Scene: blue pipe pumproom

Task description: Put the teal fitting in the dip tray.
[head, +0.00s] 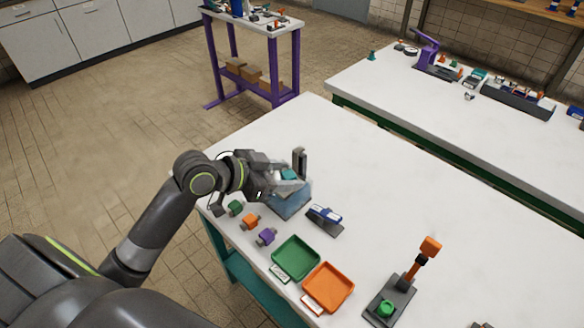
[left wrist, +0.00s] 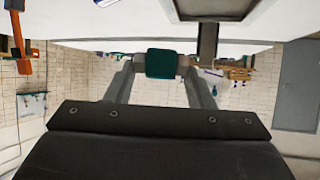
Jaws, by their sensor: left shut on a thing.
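The teal fitting (head: 289,174) is held between the fingers of my left gripper (head: 287,178). In the left wrist view the teal fitting (left wrist: 160,64) sits between the two fingertips (left wrist: 161,72). In the head view the gripper and fitting appear over a blue tray (head: 289,206), which looks like the dip tray. The arm and gripper hide part of this tray, and I cannot tell the exact height of the fitting above it. My right gripper is not in view.
Green (head: 235,208), orange (head: 250,222) and purple (head: 266,237) fittings lie along the table's left edge. A green tray (head: 296,258), an orange tray (head: 328,287), a blue-and-white item (head: 325,217) and an orange-handled stand (head: 405,285) are nearby. The table's far right is clear.

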